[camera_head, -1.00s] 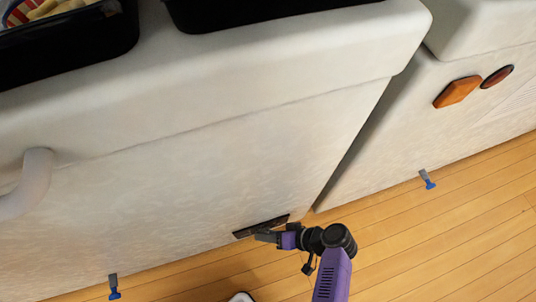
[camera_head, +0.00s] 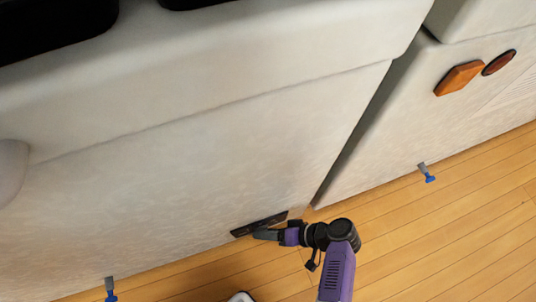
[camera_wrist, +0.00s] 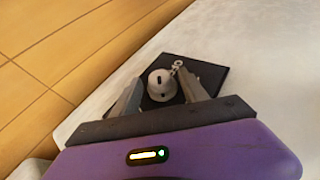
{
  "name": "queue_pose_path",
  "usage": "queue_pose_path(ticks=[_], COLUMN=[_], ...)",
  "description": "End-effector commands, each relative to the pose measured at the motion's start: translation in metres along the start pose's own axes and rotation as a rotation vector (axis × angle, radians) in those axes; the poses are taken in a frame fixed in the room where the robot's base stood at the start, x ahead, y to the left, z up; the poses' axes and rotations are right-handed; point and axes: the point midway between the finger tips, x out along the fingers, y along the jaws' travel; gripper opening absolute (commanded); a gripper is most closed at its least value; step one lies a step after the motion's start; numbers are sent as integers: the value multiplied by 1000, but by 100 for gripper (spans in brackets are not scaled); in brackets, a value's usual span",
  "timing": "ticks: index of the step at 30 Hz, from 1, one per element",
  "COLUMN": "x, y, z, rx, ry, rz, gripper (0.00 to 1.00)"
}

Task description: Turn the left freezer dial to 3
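The left freezer (camera_head: 200,150) is a large white chest. Its dark dial panel (camera_head: 262,222) sits low on the front near the right corner. In the wrist view, a round light-grey dial (camera_wrist: 162,84) with dark marks stands on the black panel (camera_wrist: 205,72), with white markings beside it. My gripper (camera_head: 262,234) is at the panel in the head view. In the wrist view, my gripper (camera_wrist: 160,92) has its two grey fingers apart, one on either side of the dial. I cannot tell whether they touch it. The number the dial points to is too small to read.
A second white freezer (camera_head: 400,140) stands to the right across a narrow gap, with an orange hexagon (camera_head: 459,78) and a dark red oval (camera_head: 499,62) on it. Blue-tipped feet (camera_head: 427,174) stick out below. The wooden floor (camera_head: 440,240) is clear at the right.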

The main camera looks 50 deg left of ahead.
Motion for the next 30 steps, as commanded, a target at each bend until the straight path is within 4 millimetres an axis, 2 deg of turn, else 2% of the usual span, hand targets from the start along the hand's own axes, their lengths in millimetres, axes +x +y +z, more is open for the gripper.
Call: queue_pose_path(ticks=[7, 15, 21, 30], x=[-7, -50, -74, -78], y=[-1, -2, -1, 0], z=[-1, -1, -1, 0], rx=[0, 2, 0, 0], ry=[2, 3, 2, 0], rz=[0, 1, 1, 0], gripper=[52, 52, 52, 52])
